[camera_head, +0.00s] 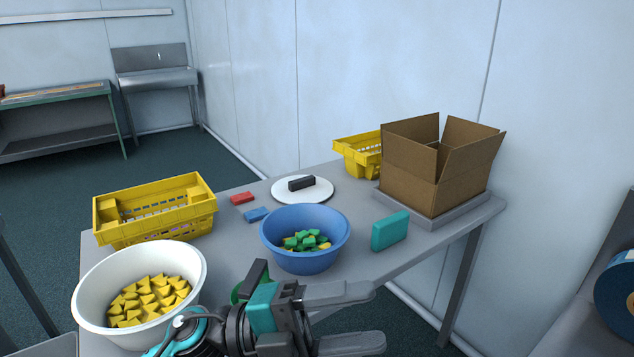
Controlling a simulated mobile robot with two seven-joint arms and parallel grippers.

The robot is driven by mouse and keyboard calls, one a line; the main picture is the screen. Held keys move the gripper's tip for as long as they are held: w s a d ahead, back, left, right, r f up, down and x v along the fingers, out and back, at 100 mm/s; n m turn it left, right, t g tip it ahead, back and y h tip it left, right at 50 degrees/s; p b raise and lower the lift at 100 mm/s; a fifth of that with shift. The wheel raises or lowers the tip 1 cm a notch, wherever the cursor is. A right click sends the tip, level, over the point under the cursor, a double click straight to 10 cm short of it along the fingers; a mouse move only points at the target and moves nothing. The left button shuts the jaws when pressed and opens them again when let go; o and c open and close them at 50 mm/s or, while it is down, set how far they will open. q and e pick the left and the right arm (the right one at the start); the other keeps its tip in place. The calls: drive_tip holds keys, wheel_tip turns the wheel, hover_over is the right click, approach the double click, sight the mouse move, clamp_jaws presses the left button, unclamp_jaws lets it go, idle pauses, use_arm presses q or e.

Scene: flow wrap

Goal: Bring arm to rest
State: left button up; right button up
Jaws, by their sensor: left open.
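My left arm comes in from the bottom left, in front of the table's near edge. Its left gripper (362,318) points right, with its two dark fingers spread apart and nothing between them. It is in front of the blue bowl (280,250), which holds several green and yellow pieces. The gripper appears apart from the bowl. My right gripper is not in view.
A white bowl (90,302) of yellow wedges stands left of the gripper. The table also bears a yellow crate (155,210), red block (242,198), blue block (256,215), black block (301,183) on a white disc, teal block (390,231) and open cardboard box (408,180).

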use_arm(q)
drive_tip(key=w+a+f+n+t+y, duration=0.4)
drive_tip(key=a+f+n+t+y, duration=0.2)
drive_tip(key=n+t, duration=0.45)
drive_tip(key=w+a+f+n+t+y, duration=0.3)
drive_tip(key=a+f+n+t+y, duration=0.35)
drive_tip(key=n, duration=0.65)
drive_tip(key=s+a+f+n+g+y, duration=0.2)
drive_tip(key=s+a+f+n+y, duration=0.1)
drive_tip(key=f, duration=0.6)
drive_tip(key=s+a+f+n+g+y, duration=0.3)
drive_tip(key=s+a+f, duration=0.3)
drive_tip(key=s+f, duration=0.2)
wheel_tip(320, 180, down, 2)
drive_tip(key=shift+s+f+n, duration=0.1)
drive_tip(key=shift+s+n, duration=0.05)
drive_tip(key=shift+n, duration=0.6)
